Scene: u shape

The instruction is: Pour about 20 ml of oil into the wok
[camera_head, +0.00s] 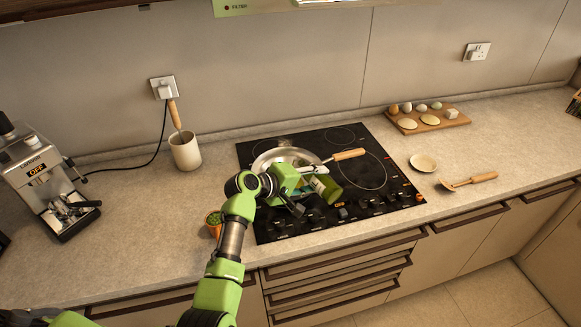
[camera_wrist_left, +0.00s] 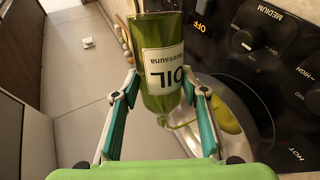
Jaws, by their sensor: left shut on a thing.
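My left gripper (camera_head: 298,188) is shut on the green oil bottle (camera_head: 329,189) over the stove. In the left wrist view, the left gripper (camera_wrist_left: 166,88) has a finger on each side of the bottle (camera_wrist_left: 160,98), whose white label reads upside down. The bottle is tilted, its narrow end towards the wok. The silver wok (camera_head: 268,160) sits on the left burners, partly hidden by my gripper. In the left wrist view a yellow-green patch (camera_wrist_left: 226,114) shows in the wok, and a thin yellowish strand shows by the bottle's neck. My right gripper is out of view.
The black stove (camera_head: 375,205) has knobs along its front. A coffee machine (camera_head: 42,180), utensil crock (camera_head: 185,151) and small potted plant (camera_head: 214,222) stand left. A food board (camera_head: 440,124), small dish (camera_head: 423,162) and wooden-handled spatula (camera_head: 470,181) lie right. The right counter has free room.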

